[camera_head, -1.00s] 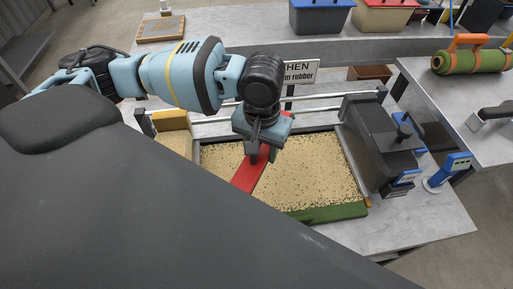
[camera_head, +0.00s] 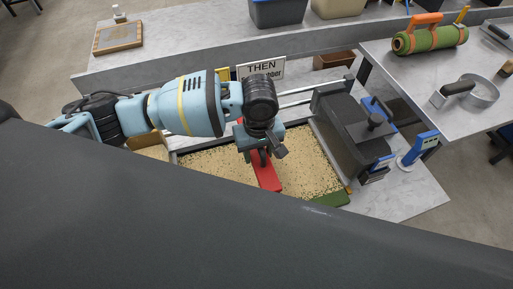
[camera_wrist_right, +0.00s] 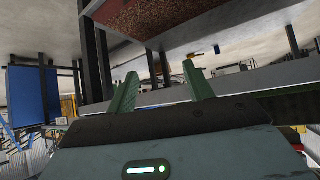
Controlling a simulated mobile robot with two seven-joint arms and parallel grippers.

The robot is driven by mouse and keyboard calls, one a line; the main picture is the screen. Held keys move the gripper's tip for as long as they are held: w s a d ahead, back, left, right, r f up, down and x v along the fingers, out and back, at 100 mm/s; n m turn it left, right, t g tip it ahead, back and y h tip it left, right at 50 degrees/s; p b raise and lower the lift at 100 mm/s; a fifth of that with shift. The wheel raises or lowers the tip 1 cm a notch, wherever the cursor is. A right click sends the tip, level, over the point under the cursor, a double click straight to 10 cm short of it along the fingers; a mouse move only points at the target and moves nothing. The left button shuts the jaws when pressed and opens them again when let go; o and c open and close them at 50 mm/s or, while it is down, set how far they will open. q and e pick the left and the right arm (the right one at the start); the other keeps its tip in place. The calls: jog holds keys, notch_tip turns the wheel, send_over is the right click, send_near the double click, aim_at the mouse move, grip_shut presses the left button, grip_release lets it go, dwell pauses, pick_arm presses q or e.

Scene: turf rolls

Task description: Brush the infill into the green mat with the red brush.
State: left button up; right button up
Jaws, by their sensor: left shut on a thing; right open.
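The green mat (camera_head: 331,199) lies in a tray on the grey table, and its green shows at the front right corner. Tan speckled infill (camera_head: 302,165) covers most of its visible surface. My left gripper (camera_head: 262,155) points down over the mat and is shut on the brush. My right gripper (camera_wrist_right: 160,88) shows in the right wrist view with its two green fingers apart and nothing between them.
A dark machine (camera_head: 355,130) stands right of the mat, with a blue-and-white device (camera_head: 418,147) beside it. A sign (camera_head: 261,69) stands behind. A side table (camera_head: 420,75) holds a rolled green turf (camera_head: 430,39) and a metal ring-shaped tool (camera_head: 482,90).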

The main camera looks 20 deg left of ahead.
pick_arm(q)
notch_tip(320, 180, down, 5)
jog(key=shift+f+b, duration=0.1)
jog(key=shift+b, duration=0.35)
jog(key=shift+f+b, duration=0.35)
jog(key=shift+f, duration=0.1)
pick_arm(e)
jog(key=shift+s+a+f+g, duration=0.15)
jog(key=shift+s+f, duration=0.3)
jog(key=shift+f, duration=0.05)
jog(key=shift+s+a+f+g, duration=0.15)
jog(key=shift+s+f, duration=0.25)
jog(key=shift+f, duration=0.1)
jog(key=shift+r, duration=0.1)
pick_arm(q)
jog(key=shift+r, duration=0.15)
pick_arm(e)
jog(key=shift+s, duration=0.1)
jog(key=shift+d, duration=0.1)
jog(key=c, duration=0.3)
pick_arm(q)
jog(key=s+a+r+m, duration=0.2)
jog(key=a+r+m, duration=0.4)
jog(key=a+r, duration=0.4)
notch_tip(320, 180, up, 4)
jog(key=shift+s+r+m, duration=0.25)
jog(key=shift+m, duration=0.15)
pick_arm(e)
jog(key=shift+c, duration=0.2)
